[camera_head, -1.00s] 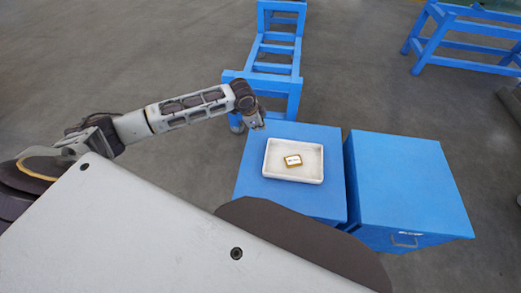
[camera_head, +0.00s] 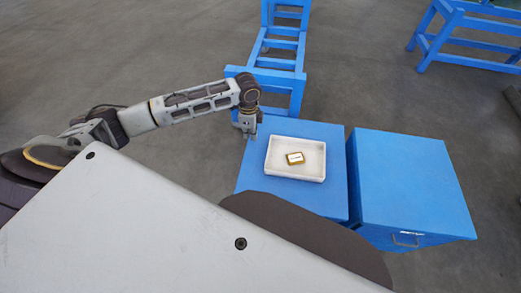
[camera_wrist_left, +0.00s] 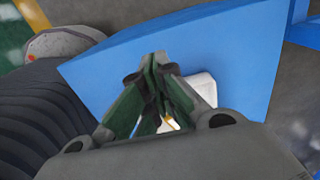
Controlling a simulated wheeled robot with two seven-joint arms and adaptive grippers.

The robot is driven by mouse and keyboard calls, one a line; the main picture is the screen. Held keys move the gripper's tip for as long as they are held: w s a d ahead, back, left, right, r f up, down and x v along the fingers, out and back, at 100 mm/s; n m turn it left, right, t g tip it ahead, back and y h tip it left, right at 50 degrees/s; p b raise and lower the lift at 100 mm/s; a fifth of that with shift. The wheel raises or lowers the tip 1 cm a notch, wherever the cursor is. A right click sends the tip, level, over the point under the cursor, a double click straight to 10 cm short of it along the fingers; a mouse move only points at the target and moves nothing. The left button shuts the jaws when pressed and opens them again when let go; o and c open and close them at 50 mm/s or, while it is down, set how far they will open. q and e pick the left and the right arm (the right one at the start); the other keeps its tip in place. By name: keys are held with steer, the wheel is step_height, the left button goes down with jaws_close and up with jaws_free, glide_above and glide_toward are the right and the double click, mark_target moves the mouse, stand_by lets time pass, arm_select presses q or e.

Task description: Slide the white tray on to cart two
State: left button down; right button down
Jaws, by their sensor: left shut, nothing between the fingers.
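The white tray (camera_head: 278,171) lies flat on the left blue cart (camera_head: 330,207), with a small gold-edged block (camera_head: 295,158) inside it. A second blue cart (camera_head: 415,185) stands to the right, close beside the first; no number shows on either. My left gripper (camera_head: 247,133) is shut and empty, pointing down near the tray's left back corner, above the left cart's edge. In the left wrist view the shut fingers (camera_wrist_left: 155,62) partly hide the tray (camera_wrist_left: 204,88). Contact with the tray cannot be made out. My right gripper is not in view.
A narrow gap separates the two carts. The right cart's top is bare, and a handle (camera_head: 408,239) shows on its front. A blue frame stand (camera_head: 278,60) stands behind the left cart, and another blue stand (camera_head: 465,40) is at the back right.

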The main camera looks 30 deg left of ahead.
mark_target(261, 154)
arm_select(q)
steer(key=shift+f, duration=0.1)
